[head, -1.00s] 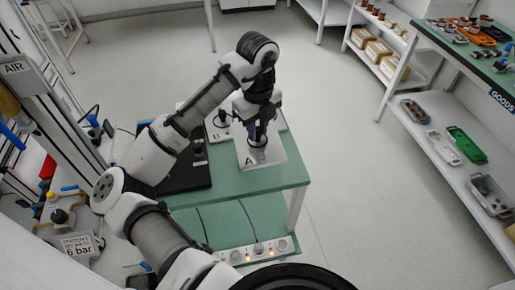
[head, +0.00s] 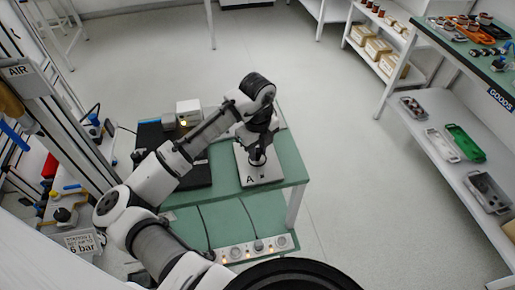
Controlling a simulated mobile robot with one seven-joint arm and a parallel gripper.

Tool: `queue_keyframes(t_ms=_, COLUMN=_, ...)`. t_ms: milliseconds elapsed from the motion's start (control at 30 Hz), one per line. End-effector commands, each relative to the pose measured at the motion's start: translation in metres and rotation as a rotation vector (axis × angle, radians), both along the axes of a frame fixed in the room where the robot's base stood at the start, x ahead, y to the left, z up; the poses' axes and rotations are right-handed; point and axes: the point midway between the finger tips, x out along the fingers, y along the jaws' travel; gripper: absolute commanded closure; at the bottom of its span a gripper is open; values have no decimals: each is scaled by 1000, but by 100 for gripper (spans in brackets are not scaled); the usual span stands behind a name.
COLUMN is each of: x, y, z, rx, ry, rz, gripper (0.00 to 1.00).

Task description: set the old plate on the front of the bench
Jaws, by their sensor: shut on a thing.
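A pale square plate marked A (head: 246,178) is at the front part of the green bench (head: 220,187), inside its front edge. My gripper (head: 258,160) points down over the middle of this plate and is shut on it, at a dark round part in the centre. The fingertips are small and partly hidden by the wrist. I cannot tell whether the plate rests on the bench or hangs just above it. My arm crosses the bench and hides much of what is behind the plate.
A black base (head: 197,176) lies left of the plate, with a white box with a yellow light (head: 188,112) behind. A lower green shelf carries a power strip (head: 235,252). A goods shelf (head: 440,175) with trays stands right, across open floor.

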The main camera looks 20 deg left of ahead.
Motion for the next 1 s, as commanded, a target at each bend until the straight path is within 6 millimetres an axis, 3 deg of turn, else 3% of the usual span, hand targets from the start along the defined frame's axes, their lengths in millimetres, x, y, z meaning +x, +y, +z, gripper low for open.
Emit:
queue_keyframes(t_ms=67, x=0, y=0, z=-3, rx=0, ry=-1, rz=0, gripper=100)
queue_keyframes(t_ms=100, x=0, y=0, z=-3, rx=0, ry=0, rz=0, gripper=74)
queue_keyframes(t_ms=267, x=0, y=0, z=-2, rx=0, ry=0, rz=0, gripper=55)
queue_keyframes(t_ms=667, x=1, y=0, z=6, rx=0, ry=-1, rz=0, gripper=55)
queue_keyframes(t_ms=1000, x=1, y=0, z=76, rx=3, ry=-1, rz=0, gripper=55)
